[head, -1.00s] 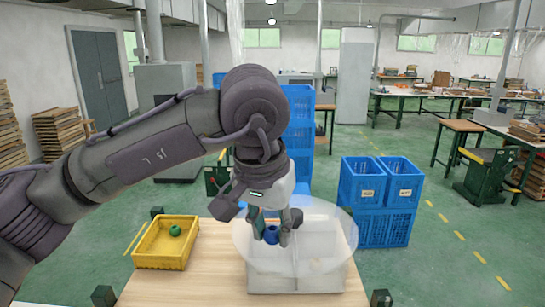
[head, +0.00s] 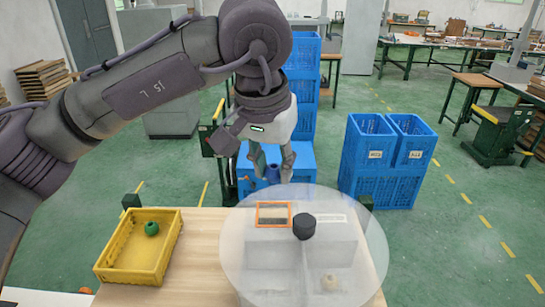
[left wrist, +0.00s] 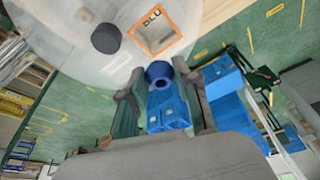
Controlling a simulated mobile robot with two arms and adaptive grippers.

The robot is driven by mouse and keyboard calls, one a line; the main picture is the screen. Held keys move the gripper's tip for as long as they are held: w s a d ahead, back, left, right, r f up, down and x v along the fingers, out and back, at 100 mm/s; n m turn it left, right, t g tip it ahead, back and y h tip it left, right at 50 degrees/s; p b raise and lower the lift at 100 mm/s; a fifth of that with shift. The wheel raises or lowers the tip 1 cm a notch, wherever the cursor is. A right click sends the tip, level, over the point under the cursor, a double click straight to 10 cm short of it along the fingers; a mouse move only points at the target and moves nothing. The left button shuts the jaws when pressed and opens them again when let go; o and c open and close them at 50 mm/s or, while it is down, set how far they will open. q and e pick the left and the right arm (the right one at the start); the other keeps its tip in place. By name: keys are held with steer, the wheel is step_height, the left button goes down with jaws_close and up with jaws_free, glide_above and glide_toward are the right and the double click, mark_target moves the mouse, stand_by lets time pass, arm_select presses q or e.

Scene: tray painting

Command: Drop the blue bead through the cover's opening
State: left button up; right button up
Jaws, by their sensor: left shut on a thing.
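My left gripper (head: 271,172) is shut on the blue bead (head: 272,174). The bead also shows between the fingers in the left wrist view (left wrist: 160,74). The round translucent cover (head: 238,250) lies over a light compartment tray on the table. It has a black knob (head: 304,226) and an orange-framed opening (head: 273,214) toward its far left part. In the head view the bead appears above the opening, near the cover's far edge. In the wrist view the bead appears just beside the opening (left wrist: 155,28), where lettering starting "BLU" shows. My right gripper is not in view.
A yellow bin (head: 108,257) with a green bead (head: 151,228) stands on the wooden table (head: 200,270), left of the cover. A pale bead (head: 329,282) shows dimly under the cover. Blue crates (head: 375,165) stand on the floor beyond the table.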

mark_target(271, 181)
arm_select(q)
steer(key=shift+f, duration=0.35)
steer(key=shift+f+b, duration=0.3)
steer(key=shift+b, duration=0.1)
steer(key=x, duration=0.1)
steer(key=b+x, duration=0.2)
steer(key=shift+s+a+f, duration=0.2)
steer(key=shift+s+f, duration=0.05)
steer(key=shift+f, duration=0.05)
step_height(271, 181, down, 3)
steer(key=shift+r+b, duration=0.2)
steer(key=shift+b, duration=0.65)
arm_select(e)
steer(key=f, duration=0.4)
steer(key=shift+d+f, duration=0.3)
arm_select(q)
steer(key=o, duration=0.9)
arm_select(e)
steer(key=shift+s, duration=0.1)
